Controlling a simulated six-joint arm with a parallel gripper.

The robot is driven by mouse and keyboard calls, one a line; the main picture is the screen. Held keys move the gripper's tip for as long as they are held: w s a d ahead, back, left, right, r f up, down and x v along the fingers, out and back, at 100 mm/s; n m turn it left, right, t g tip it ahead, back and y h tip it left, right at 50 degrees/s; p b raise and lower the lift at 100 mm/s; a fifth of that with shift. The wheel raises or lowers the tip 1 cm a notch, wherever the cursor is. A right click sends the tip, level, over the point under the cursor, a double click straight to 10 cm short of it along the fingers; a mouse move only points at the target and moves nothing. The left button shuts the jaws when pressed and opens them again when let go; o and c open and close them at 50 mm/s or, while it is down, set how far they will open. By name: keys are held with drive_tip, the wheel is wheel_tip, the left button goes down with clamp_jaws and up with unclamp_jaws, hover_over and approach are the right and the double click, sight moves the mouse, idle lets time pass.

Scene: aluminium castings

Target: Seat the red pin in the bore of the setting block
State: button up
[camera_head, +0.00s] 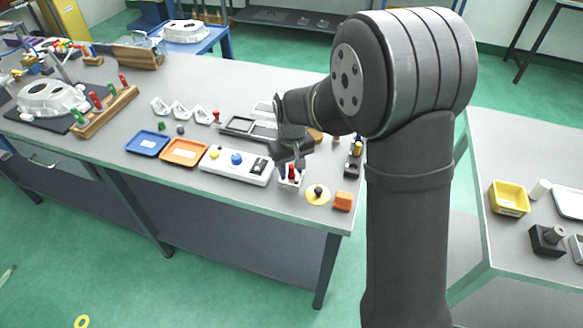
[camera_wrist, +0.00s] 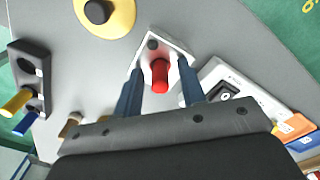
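The red pin (camera_head: 292,171) stands at the white setting block (camera_head: 289,183) near the front edge of the grey bench. In the wrist view the red pin (camera_wrist: 160,74) is over the near part of the white block (camera_wrist: 177,48). A dark round spot shows on the block beyond the pin; I cannot tell whether it is a hole or a knob. How deep the pin sits is hidden. My gripper (camera_wrist: 160,68) is open, its two fingers on either side of the pin with gaps. In the head view my gripper (camera_head: 291,162) is just above the block.
A white panel (camera_head: 236,166) with a blue knob is left of the block. A yellow disc (camera_head: 318,195) with a dark knob and an orange block (camera_head: 343,201) are to its right. A dark holder (camera_wrist: 30,75) with yellow and blue pins stands nearby. Orange (camera_head: 184,141) and blue trays lie farther left.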

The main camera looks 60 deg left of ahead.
sight(291, 167)
wheel_tip(291, 167, up, 12)
drive_tip(key=shift+r, duration=0.15)
idle(0.3)
wheel_tip(291, 167, down, 13)
drive_tip(key=shift+r, duration=2.4)
